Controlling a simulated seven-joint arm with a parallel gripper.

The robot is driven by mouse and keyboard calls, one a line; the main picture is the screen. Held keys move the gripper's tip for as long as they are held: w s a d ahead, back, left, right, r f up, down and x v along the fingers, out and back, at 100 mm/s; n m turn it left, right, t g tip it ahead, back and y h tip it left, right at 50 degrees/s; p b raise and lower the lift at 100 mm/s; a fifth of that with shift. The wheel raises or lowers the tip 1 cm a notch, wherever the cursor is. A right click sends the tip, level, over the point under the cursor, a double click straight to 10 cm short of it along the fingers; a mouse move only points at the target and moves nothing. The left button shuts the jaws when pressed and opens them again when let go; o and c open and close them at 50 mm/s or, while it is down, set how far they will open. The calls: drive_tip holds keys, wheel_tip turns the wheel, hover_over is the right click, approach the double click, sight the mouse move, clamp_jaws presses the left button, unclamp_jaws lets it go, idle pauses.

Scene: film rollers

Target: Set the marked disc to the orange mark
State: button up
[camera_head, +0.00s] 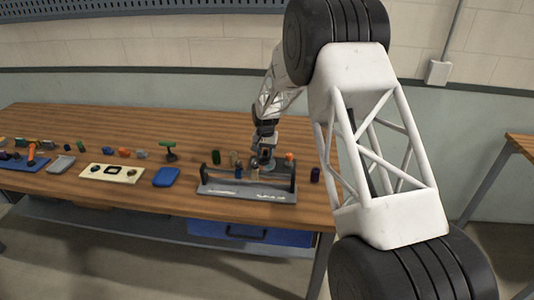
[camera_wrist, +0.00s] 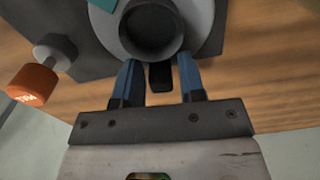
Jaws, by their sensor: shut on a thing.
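A pale grey disc (camera_wrist: 190,12) with a dark round hub (camera_wrist: 152,28) fills the top of the wrist view, cut off by the frame edge. A short black tab (camera_wrist: 160,77) stands at its lower rim. My gripper (camera_wrist: 159,68) has its blue fingers on both sides of this tab and is shut on it; exact contact is hard to see. An orange knob (camera_wrist: 33,83) on a grey stem is at the left. A teal patch (camera_wrist: 103,4) shows at the top. In the head view my gripper (camera_head: 264,163) is at the grey roller stand (camera_head: 248,190). I cannot make out an orange mark on the disc.
The wooden table (camera_head: 100,205) holds a blue block (camera_head: 166,177), a cream panel (camera_head: 112,173) and several small parts to the left.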

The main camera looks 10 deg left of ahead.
drive_tip(key=shift+s+a+f+n, duration=0.1)
drive_tip(key=shift+s+a+n, duration=0.15)
drive_tip(key=shift+n, duration=0.25)
drive_tip(key=o, duration=0.7)
drive_tip(key=shift+w, duration=0.1)
drive_tip(key=shift+r, duration=3.95)
